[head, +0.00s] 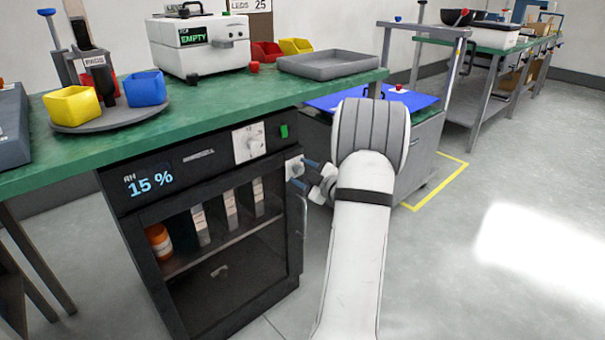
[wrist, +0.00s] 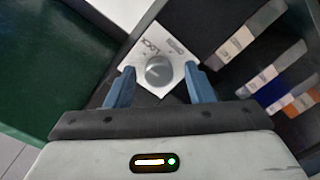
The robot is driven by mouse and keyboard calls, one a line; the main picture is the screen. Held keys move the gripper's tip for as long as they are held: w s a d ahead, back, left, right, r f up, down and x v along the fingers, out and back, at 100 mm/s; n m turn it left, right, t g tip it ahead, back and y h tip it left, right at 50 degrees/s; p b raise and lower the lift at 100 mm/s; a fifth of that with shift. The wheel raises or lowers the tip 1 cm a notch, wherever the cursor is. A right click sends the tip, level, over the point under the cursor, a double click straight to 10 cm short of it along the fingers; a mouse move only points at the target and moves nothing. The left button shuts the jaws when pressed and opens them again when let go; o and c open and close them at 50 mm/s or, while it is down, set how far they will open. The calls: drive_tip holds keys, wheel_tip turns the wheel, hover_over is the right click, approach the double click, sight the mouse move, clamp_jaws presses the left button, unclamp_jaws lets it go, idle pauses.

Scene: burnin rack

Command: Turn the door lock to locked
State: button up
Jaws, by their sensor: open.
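The door lock (head: 294,167) is a white plate with a round grey knob at the upper right of the dry cabinet's (head: 205,225) front. In the wrist view the lock knob (wrist: 158,71) sits on the plate, which bears the word LOCK and other small print too blurred to read. My gripper (head: 311,178) is open at the lock, partly hidden by my arm in the head view. In the wrist view the blue fingers of my gripper (wrist: 160,72) stand apart on either side of the knob, with visible gaps. I cannot tell which way the knob points.
The cabinet's glass door looks closed, with a vertical handle (head: 303,215) below the lock. A white dial (head: 249,142) and a 15 % display (head: 150,184) are above the door. The green bench top (head: 215,108) overhangs the cabinet. A blue-topped cart (head: 425,140) stands behind my arm.

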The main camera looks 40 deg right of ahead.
drive_tip(key=shift+s+d+r, duration=0.1)
drive_tip(key=shift+s, duration=0.25)
drive_tip(key=s+p, duration=0.2)
drive_tip(key=s, duration=0.5)
drive_tip(key=shift+d, duration=0.2)
drive_tip(key=shift+r+p, duration=0.15)
drive_tip(key=shift+p, duration=0.15)
drive_tip(key=w+a+r+m+g+h+p, duration=0.1)
drive_tip(key=a+r+m+g+h+p, duration=0.1)
drive_tip(key=a+r+p, duration=0.35)
drive_tip(key=w+a+r+m+g+h+p, duration=0.1)
drive_tip(key=a+r+m+g+p, duration=0.15)
drive_tip(key=r+p, duration=0.55)
drive_tip(key=w+a+r+m+g+h+p, duration=0.15)
drive_tip(key=a+r+p, duration=0.3)
drive_tip(key=r, duration=0.55)
drive_tip(key=s+a+r+m+g+y+p, duration=0.1)
drive_tip(key=s+a+r+g+p, duration=0.3)
drive_tip(key=s+a+r+p, duration=0.4)
drive_tip(key=s+a+r+m+g+y+p, duration=0.2)
drive_tip(key=s+a+r+p, duration=0.6)
drive_tip(key=s+a, duration=0.7)
drive_tip(key=m+g, duration=0.1)
drive_tip(key=g, duration=0.1)
drive_tip(key=shift+a+g+p, duration=0.35)
drive_tip(key=shift+g, duration=0.05)
